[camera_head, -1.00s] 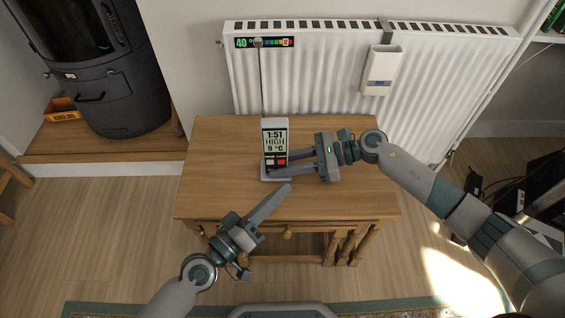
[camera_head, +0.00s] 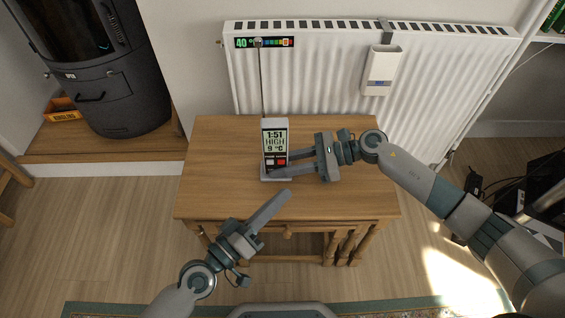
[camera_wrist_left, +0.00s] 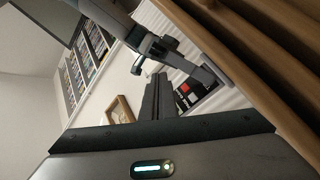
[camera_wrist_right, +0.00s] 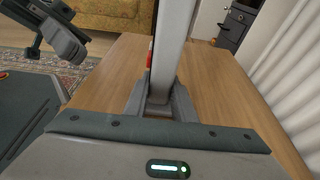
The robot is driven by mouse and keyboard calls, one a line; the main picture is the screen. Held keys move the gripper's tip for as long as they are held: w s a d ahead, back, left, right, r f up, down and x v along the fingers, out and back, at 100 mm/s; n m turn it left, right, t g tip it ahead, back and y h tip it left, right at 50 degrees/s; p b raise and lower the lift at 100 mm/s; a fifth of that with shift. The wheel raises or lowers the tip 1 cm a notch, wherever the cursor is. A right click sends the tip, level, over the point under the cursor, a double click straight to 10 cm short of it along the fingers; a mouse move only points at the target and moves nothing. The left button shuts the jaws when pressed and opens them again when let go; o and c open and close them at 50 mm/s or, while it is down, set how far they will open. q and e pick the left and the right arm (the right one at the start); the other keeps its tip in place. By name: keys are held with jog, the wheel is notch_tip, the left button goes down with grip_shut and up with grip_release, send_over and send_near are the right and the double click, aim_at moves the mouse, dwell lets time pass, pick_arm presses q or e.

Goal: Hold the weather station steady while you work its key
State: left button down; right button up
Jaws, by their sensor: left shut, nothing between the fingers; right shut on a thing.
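The weather station (camera_head: 275,138) stands upright on a small wooden table, its screen reading 1:51, HIGH and 9 °C. Below the screen are dark and red keys; the red key (camera_head: 282,161) also shows in the left wrist view (camera_wrist_left: 185,86). My right gripper (camera_head: 277,165) comes from the right and is shut on the station's lower body, one finger across its front near the base. In the right wrist view the station's side (camera_wrist_right: 174,40) rises between the fingers. My left gripper (camera_head: 287,194) is shut and empty, its tips in front of the station and apart from it.
The wooden table (camera_head: 220,180) is otherwise clear. A white radiator (camera_head: 330,75) stands behind it, with a thermometer strip (camera_head: 265,42) and a hung white container (camera_head: 382,70). A dark stove (camera_head: 105,80) is at the left.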

pick_arm(q)
jog(key=s+a+f, duration=0.2)
jog(key=s+a, duration=0.1)
jog(key=shift+s+a+f, duration=0.15)
jog(key=shift+s+a, duration=0.05)
jog(key=shift+a, duration=0.05)
dwell(0.4)
pick_arm(e)
jog(key=o, duration=0.9)
jog(key=shift+d, duration=0.1)
jog(key=v, duration=1.1)
jog(key=shift+d+r, duration=0.15)
jog(key=shift+d, duration=0.25)
pick_arm(q)
jog(key=shift+s+a, duration=0.1)
pick_arm(e)
jog(key=shift+a, duration=0.1)
